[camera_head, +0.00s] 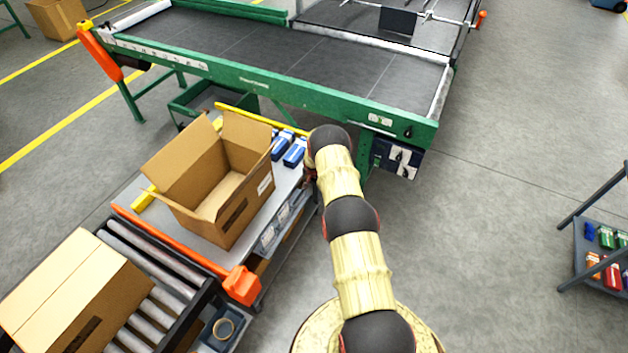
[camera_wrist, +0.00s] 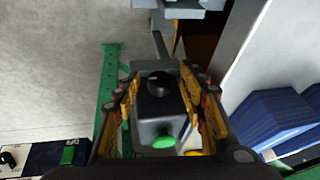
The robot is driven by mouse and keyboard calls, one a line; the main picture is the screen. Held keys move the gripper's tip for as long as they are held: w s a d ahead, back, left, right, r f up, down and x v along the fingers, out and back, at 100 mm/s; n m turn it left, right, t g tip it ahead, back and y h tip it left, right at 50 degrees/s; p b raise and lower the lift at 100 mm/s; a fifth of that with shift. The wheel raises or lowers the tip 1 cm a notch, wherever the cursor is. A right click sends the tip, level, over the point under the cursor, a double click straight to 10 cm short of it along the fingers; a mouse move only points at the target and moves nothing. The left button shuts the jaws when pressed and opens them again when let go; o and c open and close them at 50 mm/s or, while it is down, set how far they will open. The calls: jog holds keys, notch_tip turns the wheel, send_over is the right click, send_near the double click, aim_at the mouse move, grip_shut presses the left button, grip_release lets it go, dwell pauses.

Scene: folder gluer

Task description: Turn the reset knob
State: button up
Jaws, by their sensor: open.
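My gripper (camera_wrist: 163,84) is open in the wrist view, one yellow-and-black finger on each side of a grey box (camera_wrist: 146,105). A round black knob (camera_wrist: 158,83) sits on the box between the fingertips. I see no finger clearly touching the knob. A green button (camera_wrist: 164,142) is on the same box, nearer the palm. I cannot read a label that marks this as the reset knob. In the head view my arm hides most of my gripper and this box.
An open carton (camera_head: 230,205) and blue packs (camera_head: 293,155) stand on the bench left of my arm. The green conveyor frame (camera_head: 300,92) lies beyond, with a control panel (camera_head: 398,158) below its end. Floor to the right is clear up to a shelf (camera_head: 588,265).

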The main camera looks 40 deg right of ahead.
jog(key=shift+c, duration=0.7)
grip_shut()
jog(key=b, duration=0.3)
jog(key=shift+w+f+g, duration=0.15)
jog(key=shift+w+g, duration=0.05)
jog(key=shift+g, duration=0.1)
jog(key=shift+a+b, duration=0.1)
jog(key=shift+b, duration=0.45)
jog(key=g+b, duration=0.1)
jog(key=b, duration=0.2)
jog(key=shift+w+h, duration=0.1)
jog(key=shift+h, duration=0.3)
jog(key=shift+n+g+b, duration=0.3)
jog(key=shift+g+b, duration=0.1)
jog(key=shift+b, duration=0.1)
jog(key=shift+r, duration=0.2)
